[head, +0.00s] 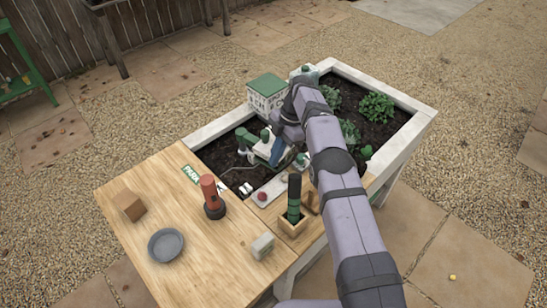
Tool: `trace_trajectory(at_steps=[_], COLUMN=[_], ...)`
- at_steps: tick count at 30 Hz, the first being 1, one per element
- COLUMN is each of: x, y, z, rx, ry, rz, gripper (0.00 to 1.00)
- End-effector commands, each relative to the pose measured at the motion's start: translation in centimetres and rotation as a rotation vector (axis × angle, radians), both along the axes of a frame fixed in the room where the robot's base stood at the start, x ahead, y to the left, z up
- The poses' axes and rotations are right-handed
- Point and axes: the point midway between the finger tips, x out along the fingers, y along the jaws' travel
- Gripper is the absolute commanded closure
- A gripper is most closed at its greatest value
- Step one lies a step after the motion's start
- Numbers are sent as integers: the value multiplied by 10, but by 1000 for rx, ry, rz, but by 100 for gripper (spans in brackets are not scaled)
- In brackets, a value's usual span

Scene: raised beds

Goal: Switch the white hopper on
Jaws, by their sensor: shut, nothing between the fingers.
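A white box with a green lid (266,92) stands at the back left corner of the raised bed and may be the white hopper. A smaller white and green device (262,149) sits on the soil beside my gripper. I cannot tell for certain which is the hopper. A pale strip (270,190) with a red knob (262,197) lies along the bed's near edge. My gripper (276,158) is shut and empty, pointing down over the bed close to the small device. I cannot tell whether they touch. My arm hides part of the bed, and no switch position is readable.
The wooden table (180,205) holds a red and black torch-like object (212,197), a grey bowl (166,245), a wooden block (130,204), a grey block (263,246) and a wooden holder (293,224) with a dark green cylinder. Leafy plants (376,107) grow at the bed's right.

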Motion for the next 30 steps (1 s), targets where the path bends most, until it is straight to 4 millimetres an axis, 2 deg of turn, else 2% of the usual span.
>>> trace_trajectory(at_steps=[20, 30], x=[-1, -10], y=[1, 8], z=[0, -1], rx=[-1, 1], ry=[1, 0], rz=[0, 1], gripper=[100, 100])
